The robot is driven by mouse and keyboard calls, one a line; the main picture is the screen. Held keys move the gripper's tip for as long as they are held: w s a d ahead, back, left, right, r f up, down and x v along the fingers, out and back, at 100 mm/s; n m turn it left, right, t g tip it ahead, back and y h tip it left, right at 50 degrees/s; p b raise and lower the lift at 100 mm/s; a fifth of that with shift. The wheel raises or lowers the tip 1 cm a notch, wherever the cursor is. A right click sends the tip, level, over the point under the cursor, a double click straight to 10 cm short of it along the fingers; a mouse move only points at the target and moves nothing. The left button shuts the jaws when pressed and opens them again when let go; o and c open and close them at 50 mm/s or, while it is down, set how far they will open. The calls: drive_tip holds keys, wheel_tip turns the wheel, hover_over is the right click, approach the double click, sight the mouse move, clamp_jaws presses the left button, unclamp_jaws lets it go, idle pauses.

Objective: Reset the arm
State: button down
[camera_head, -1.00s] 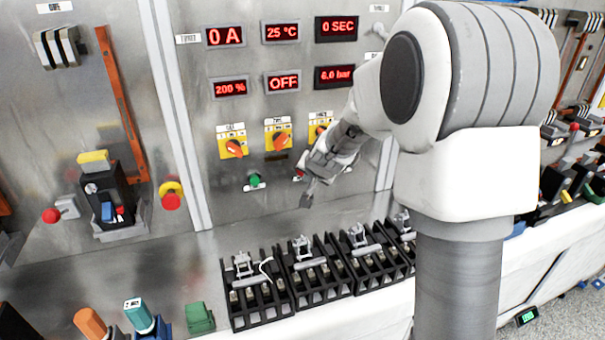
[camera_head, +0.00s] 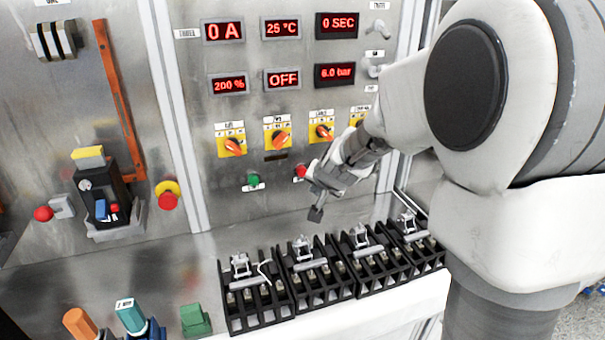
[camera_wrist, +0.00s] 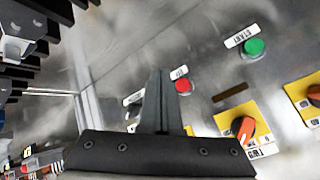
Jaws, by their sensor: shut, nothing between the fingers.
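My gripper (camera_head: 316,213) is shut and empty. In the head view it hangs in front of the steel test panel, above the row of black terminal fixtures and below the red button. In the wrist view its closed fingers (camera_wrist: 157,95) point at the panel and touch nothing that I can see. My arm (camera_head: 440,110) comes in from the right and covers part of the panel.
The panel has a green button (camera_head: 254,180), a red button (camera_head: 300,171), orange rotary switches (camera_head: 281,139) and red displays (camera_head: 282,80). Black terminal fixtures (camera_head: 255,306) line the bench below. A breaker (camera_head: 105,195) stands at the left. Screwdriver handles (camera_head: 131,317) stand at the front left.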

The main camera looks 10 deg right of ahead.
drive_tip(key=s+a+r+n+g+y, duration=0.1)
drive_tip(key=s+a+r+n, duration=0.1)
drive_tip(key=s+r, duration=0.35)
drive_tip(key=s+a+r+n, duration=0.2)
drive_tip(key=s, duration=0.7)
drive_tip(key=s+d+n+g+h, duration=0.1)
drive_tip(key=s+d+n+g, duration=0.1)
drive_tip(key=s, duration=1.3)
drive_tip(key=shift+s+d+f+n, duration=0.15)
drive_tip(key=shift+s+f+n, duration=0.05)
drive_tip(key=shift+s+n, duration=0.25)
